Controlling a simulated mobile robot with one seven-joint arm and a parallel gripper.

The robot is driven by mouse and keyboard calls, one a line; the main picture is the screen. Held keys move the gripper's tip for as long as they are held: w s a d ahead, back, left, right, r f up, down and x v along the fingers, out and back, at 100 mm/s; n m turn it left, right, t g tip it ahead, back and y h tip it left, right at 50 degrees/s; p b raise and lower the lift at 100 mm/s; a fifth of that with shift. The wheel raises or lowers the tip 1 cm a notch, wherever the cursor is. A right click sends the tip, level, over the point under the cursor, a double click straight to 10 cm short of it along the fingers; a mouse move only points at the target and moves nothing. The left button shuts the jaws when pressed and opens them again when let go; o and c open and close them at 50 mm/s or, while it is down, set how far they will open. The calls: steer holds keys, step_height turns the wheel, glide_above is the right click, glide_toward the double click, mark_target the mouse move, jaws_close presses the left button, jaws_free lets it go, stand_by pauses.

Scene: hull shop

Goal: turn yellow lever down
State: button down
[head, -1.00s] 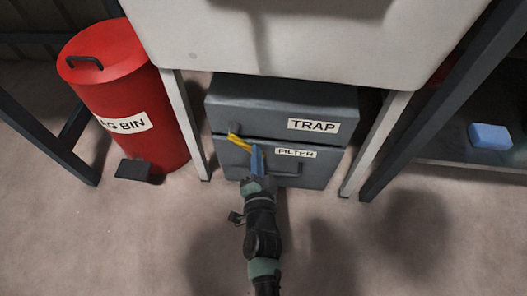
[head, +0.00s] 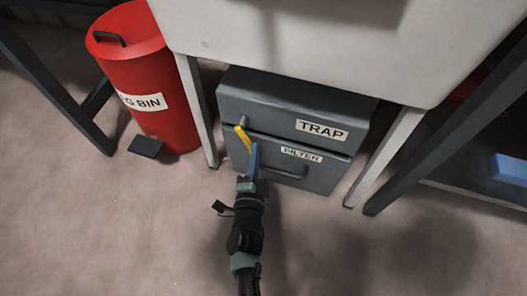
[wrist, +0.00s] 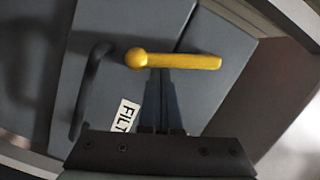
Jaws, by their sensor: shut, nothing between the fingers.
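The yellow lever (head: 243,135) is on the left of the front of the grey trap box (head: 270,95). In the head view it slants steeply down and a little right from its upper end. My gripper (head: 254,150), with blue fingers, is shut and empty at the lever's lower right side. In the wrist view the lever (wrist: 185,61) lies across the picture with its round knob at left. My shut fingertips (wrist: 160,72) are right against or just beside its middle; I cannot tell if they touch.
The box bears TRAP and FILTER labels and a dark bar handle (head: 285,172), close right of my gripper. A bench leg (head: 197,110) and a red bin (head: 150,75) with a pedal stand left. Another leg (head: 385,155) stands right. The front floor is clear.

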steer(key=shift+w+a+f, duration=0.25)
steer(key=shift+a+f, duration=0.45)
steer(key=shift+a, duration=0.4)
